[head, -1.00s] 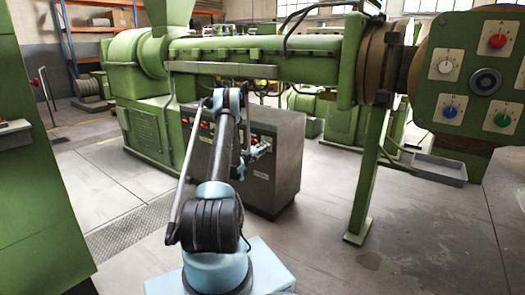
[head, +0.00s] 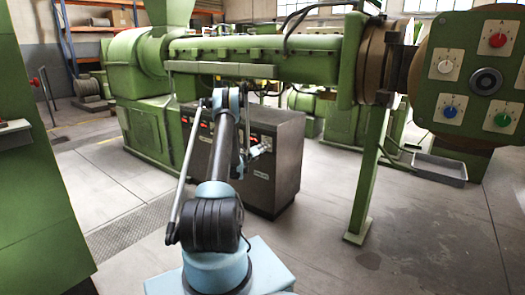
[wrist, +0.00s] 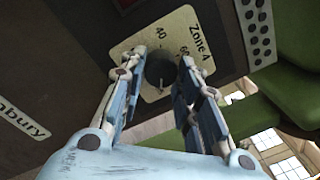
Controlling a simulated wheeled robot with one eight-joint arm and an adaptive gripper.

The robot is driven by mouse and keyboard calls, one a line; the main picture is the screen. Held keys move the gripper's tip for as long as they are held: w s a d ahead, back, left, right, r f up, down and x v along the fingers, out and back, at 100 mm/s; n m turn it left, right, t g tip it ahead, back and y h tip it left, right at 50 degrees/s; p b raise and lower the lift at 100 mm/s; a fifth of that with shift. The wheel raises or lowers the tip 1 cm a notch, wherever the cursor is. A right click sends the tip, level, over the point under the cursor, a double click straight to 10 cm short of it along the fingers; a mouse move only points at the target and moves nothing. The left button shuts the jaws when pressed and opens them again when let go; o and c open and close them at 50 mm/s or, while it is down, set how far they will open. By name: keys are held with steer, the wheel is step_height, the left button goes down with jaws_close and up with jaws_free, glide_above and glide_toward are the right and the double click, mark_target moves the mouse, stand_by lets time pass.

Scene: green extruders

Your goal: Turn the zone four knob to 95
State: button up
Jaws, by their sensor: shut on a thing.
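The zone four knob (wrist: 157,72) is a dark round knob on a tan dial plate (wrist: 178,28) marked "Zone 4", with 40 and 60 legible. In the wrist view the plate appears tilted. My gripper (wrist: 162,60) has a finger on each side of the knob and is shut on it. The fingers hide part of the dial, and I cannot read the knob's setting. In the head view my gripper (head: 260,149) is at the front of the dark control cabinet (head: 278,192), where the knob is too small to make out.
A green extruder barrel (head: 265,48) runs above the cabinet. A green post (head: 366,180) stands to its right. A panel (head: 470,75) with coloured knobs is at the far right. A green machine (head: 35,190) stands at the left. The floor (head: 420,240) at front right is clear.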

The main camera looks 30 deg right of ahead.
steer(key=o, duration=1.1)
steer(key=shift+c, duration=0.2)
steer(key=shift+a, duration=0.15)
steer(key=v, duration=1.1)
steer(key=shift+s+a, duration=0.15)
steer(key=shift+a, duration=0.2)
